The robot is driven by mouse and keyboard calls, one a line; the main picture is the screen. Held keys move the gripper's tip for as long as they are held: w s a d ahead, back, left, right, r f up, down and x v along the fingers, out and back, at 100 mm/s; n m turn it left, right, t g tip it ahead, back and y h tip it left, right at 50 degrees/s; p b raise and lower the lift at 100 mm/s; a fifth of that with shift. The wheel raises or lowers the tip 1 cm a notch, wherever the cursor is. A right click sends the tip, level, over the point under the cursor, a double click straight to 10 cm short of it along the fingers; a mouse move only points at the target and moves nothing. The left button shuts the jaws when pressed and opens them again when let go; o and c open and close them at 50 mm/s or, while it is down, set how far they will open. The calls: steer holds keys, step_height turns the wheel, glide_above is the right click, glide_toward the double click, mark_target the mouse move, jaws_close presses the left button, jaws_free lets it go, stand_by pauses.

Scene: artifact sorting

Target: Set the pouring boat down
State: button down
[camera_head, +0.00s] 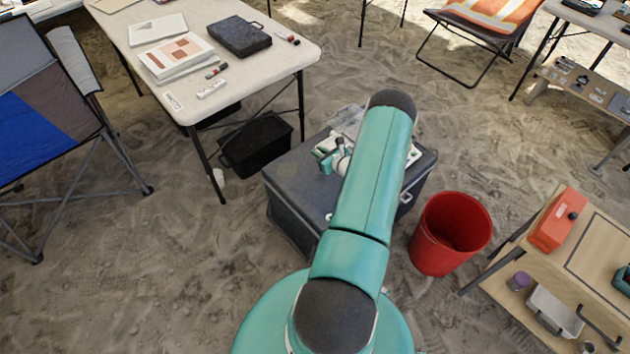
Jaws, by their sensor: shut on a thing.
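My arm reaches out over a dark grey storage box (297,208) in the middle of the view. My gripper (336,156) shows only in part, as small teal and dark pieces left of the arm, above the box's lid. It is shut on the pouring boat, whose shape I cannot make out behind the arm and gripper. A pale tray or board (413,156) lies on the lid, partly covered by the arm. I cannot tell whether the boat touches it.
A red bucket (428,245) stands right of the box. A white table (268,66) with papers and a dark case (240,36) is at upper left, a black crate (256,146) below it. A wooden table (508,308) is at lower right. Bare sand lies between.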

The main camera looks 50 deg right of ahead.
steer(key=s+d, duration=0.1)
steer(key=s+d+f, duration=0.1)
steer(key=shift+s+d+f, duration=0.15)
steer(key=shift+s+d, duration=0.1)
steer(key=shift+s, duration=0.05)
steer(key=shift+s+d+f+m+h, duration=0.1)
steer(key=shift+s+m+h, duration=0.15)
steer(key=shift+m+h, duration=0.05)
steer(key=s+a, duration=0.2)
steer(key=a, duration=0.8)
steer(key=s+a, duration=0.2)
steer(key=a, duration=0.7)
glide_above(304, 188)
steer(key=shift+n, duration=0.4)
steer(key=f, duration=0.5)
steer(key=s+f, duration=0.1)
steer(key=f, duration=0.2)
steer(key=shift+a+f, duration=0.3)
steer(key=shift+a, duration=0.1)
steer(key=shift+w+d+f, duration=0.3)
steer(key=shift+w+f, duration=0.05)
steer(key=shift+f, duration=0.1)
steer(key=shift+d+f, duration=0.15)
steer(key=shift+f, duration=1.5)
